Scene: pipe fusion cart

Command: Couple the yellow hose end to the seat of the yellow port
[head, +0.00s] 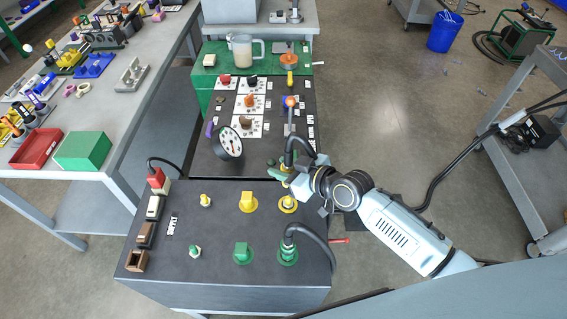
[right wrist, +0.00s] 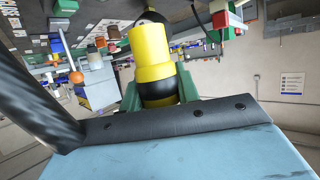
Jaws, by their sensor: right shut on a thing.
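The yellow hose end (right wrist: 152,52) is a stepped yellow cylinder with a black band, seen large in the right wrist view. My right gripper (head: 284,176) is shut on it, with green fingers on both sides of it in the right wrist view (right wrist: 160,95). In the head view the gripper hides most of the hose end. The yellow port (head: 288,205) is a yellow ring with a pale centre on the near black panel. The gripper is just behind and above it; I cannot tell whether the hose end touches the seat. My left gripper is not in view.
A green coupling with a black hose (head: 289,246) stands in front of the yellow port. A yellow block (head: 247,203) and a green block (head: 242,254) stand to its left. A round gauge (head: 228,143) stands behind. A black hose (head: 298,142) arches beside my right gripper.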

